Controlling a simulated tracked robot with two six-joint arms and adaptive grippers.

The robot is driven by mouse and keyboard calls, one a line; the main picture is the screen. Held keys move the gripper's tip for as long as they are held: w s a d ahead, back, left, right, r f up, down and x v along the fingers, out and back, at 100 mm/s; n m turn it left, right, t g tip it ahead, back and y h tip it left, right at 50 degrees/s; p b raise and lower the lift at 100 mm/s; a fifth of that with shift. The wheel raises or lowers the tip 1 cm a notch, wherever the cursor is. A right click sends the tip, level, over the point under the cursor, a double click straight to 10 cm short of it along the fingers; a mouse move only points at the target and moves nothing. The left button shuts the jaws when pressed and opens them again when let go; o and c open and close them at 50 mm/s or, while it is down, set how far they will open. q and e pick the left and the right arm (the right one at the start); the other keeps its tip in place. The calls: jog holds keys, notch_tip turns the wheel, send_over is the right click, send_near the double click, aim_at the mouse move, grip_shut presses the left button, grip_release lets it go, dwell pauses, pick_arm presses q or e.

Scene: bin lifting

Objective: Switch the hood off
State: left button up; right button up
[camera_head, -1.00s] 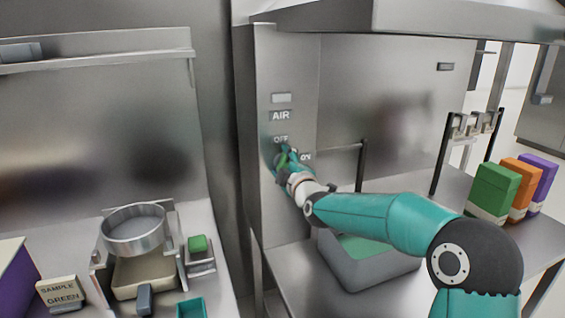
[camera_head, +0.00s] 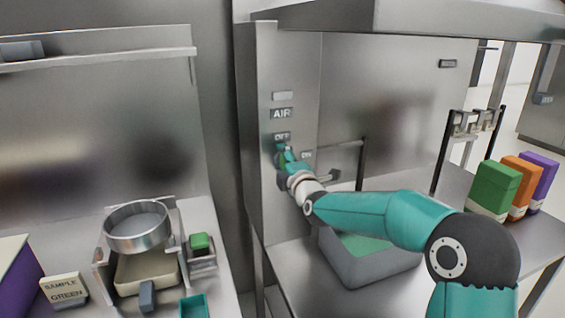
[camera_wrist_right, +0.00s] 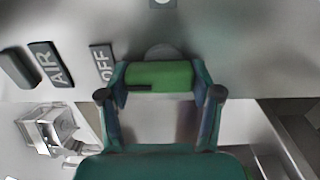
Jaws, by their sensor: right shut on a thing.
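My right gripper (camera_head: 286,156) is at the hood's left side panel (camera_head: 292,62), just below the OFF label (camera_head: 282,136) and beside the ON label (camera_head: 307,155). In the right wrist view my right gripper (camera_wrist_right: 160,88) is shut on a green switch knob (camera_wrist_right: 172,74), with one finger at each end. A black mark lies on the knob's left part, on the side of the OFF label (camera_wrist_right: 103,62). A pale round base shows behind the knob. In the head view the fingers mostly hide the knob. My left gripper is not in view.
An AIR label (camera_head: 281,113) sits above OFF. A grey bin (camera_head: 370,268) stands under my right arm. Green (camera_head: 494,188), orange (camera_head: 522,176) and purple (camera_head: 541,172) boxes stand at right. A round sieve (camera_head: 137,238) stands on the left bench.

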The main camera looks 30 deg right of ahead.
jog(key=shift+a+f, duration=0.2)
jog(key=shift+f, duration=0.15)
jog(key=o, duration=1.1)
jog(key=shift+o, duration=0.3)
jog(key=shift+r, duration=0.1)
jog(key=shift+r, duration=0.1)
jog(key=v, duration=1.2)
jog(key=shift+d, duration=0.1)
